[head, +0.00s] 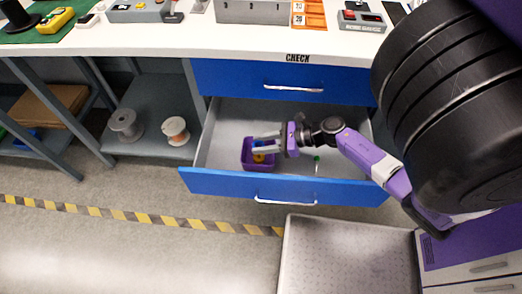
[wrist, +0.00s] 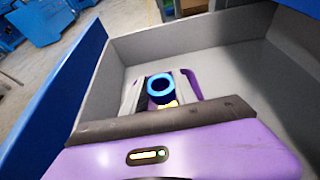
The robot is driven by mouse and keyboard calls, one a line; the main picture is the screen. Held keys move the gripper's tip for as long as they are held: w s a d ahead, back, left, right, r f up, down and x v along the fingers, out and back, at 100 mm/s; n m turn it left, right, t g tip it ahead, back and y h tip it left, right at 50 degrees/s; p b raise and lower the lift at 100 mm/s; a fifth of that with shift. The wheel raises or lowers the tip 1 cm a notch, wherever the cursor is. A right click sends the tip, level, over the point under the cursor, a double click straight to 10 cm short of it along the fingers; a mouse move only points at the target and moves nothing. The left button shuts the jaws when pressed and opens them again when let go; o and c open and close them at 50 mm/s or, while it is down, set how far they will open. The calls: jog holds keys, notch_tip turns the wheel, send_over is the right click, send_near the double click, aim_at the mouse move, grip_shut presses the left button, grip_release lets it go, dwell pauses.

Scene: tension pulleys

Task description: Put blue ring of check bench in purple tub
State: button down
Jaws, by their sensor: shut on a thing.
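The lower drawer (head: 222,181) of the check bench (head: 345,60) is pulled open. The purple tub (head: 246,164) stands inside it, and its rim also shows in the wrist view (wrist: 192,84). My gripper (head: 258,143) is over the tub in the head view. In the wrist view it is shut on the blue ring (wrist: 160,99), which sits between the two fingers with its hole facing the camera. Something yellow (head: 258,157) shows at the tub, below the fingers. The fingers and ring hide much of the tub.
A small green thing (head: 317,158) is in the drawer to the right. Two spools (head: 176,130) sit on the shelf at left. A grey tray-like surface (head: 345,255) lies in front.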

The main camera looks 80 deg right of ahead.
aim_at(261, 157)
jog(key=shift+f+b, duration=0.3)
jog(key=shift+f, duration=1.5)
jog(key=shift+f+b, duration=0.65)
jog(key=shift+b, duration=0.25)
jog(key=c, duration=1)
grip_release()
jog(key=shift+o, duration=0.2)
jog(key=shift+r+p, duration=0.8)
jog(key=shift+p, duration=0.2)
jog(key=a+b+v, duration=0.1)
jog(key=v, duration=1)
jog(key=shift+s+d, duration=0.45)
jog(key=shift+d, duration=0.05)
